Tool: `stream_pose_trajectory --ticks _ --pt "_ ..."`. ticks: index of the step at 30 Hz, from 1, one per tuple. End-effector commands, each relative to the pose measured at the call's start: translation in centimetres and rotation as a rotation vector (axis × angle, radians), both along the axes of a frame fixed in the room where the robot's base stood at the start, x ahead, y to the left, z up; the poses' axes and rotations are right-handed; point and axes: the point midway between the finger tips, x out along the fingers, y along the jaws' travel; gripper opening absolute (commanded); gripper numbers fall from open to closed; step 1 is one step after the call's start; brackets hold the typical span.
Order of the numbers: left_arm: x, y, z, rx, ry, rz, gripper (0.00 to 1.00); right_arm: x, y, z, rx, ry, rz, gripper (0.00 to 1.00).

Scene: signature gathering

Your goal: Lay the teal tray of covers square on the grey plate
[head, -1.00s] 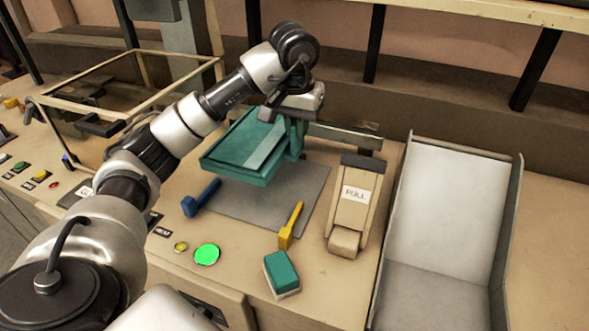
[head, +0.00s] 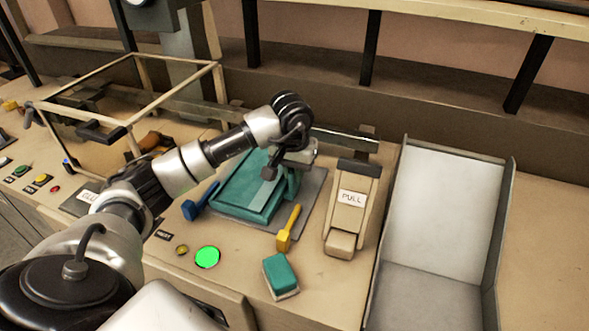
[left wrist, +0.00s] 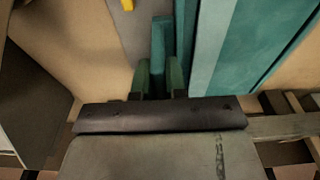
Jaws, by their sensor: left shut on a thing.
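The teal tray (head: 237,192) is over the grey plate (head: 314,187), low against it; I cannot tell whether it touches. Its sides look roughly in line with the plate, and a grey strip shows along its right side. My left gripper (head: 286,184) is shut on the tray's upright handle at its right side. The left wrist view shows the handle (left wrist: 160,58) between the fingers (left wrist: 160,80), with the tray (left wrist: 235,45) to its right. The arm hides the tray's far part. My right gripper is not in view.
A blue lever (head: 199,201) stands by the tray's left side, a yellow lever (head: 288,229) by its near right. A PULL lever block (head: 350,205), a teal-topped block (head: 281,275) and a lit green button (head: 207,257) are nearby. A framed box (head: 130,120) stands left, a grey chute (head: 440,220) right.

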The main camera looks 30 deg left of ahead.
Motion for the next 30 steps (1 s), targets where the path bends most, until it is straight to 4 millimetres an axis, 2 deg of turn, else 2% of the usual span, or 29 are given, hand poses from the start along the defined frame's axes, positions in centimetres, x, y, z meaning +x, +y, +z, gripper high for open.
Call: stream_pose_trajectory --ticks 3,4,9,20,23,30 --pt "0.0 0.0 -0.4 0.0 -0.001 0.0 0.0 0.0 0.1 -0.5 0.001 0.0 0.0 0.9" --pt "0.0 0.0 -0.3 0.0 0.0 0.0 0.16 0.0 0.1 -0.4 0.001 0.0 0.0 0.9" --pt "0.0 0.0 -0.2 0.0 0.0 0.0 0.38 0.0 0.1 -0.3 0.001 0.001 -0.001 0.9" --pt "0.0 0.0 0.4 -0.001 -0.001 0.0 0.38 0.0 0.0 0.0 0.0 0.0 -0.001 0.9" --pt "-0.1 -0.1 1.7 -0.001 -0.005 0.001 0.38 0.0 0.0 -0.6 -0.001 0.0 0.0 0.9" --pt "-0.7 -0.2 7.0 -0.001 -0.006 0.0 0.38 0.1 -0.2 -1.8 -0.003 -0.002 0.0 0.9"
